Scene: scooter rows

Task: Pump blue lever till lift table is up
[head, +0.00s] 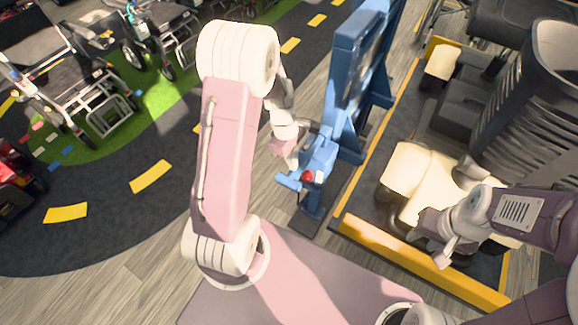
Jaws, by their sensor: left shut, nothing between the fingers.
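A blue lift frame (350,85) stands upright just ahead of me. Low on it is a blue lever (290,181), a short bar beside a red knob (308,177). My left gripper (291,160) is shut and empty, pointing down close to the lever's left side; I cannot tell whether they touch. To the right is the dark lift table (372,212) with yellow edges, carrying a scooter with cream panels (412,178). Its height above the floor is hard to judge. My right gripper (437,248) is over the table's near part; its fingers are unclear.
A dark scooter seat and ribbed grey body (535,105) fill the upper right. Wheelchairs (75,85) stand on green floor at upper left, beside a dark track with yellow dashes (150,177). The wood-look floor at lower left is clear.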

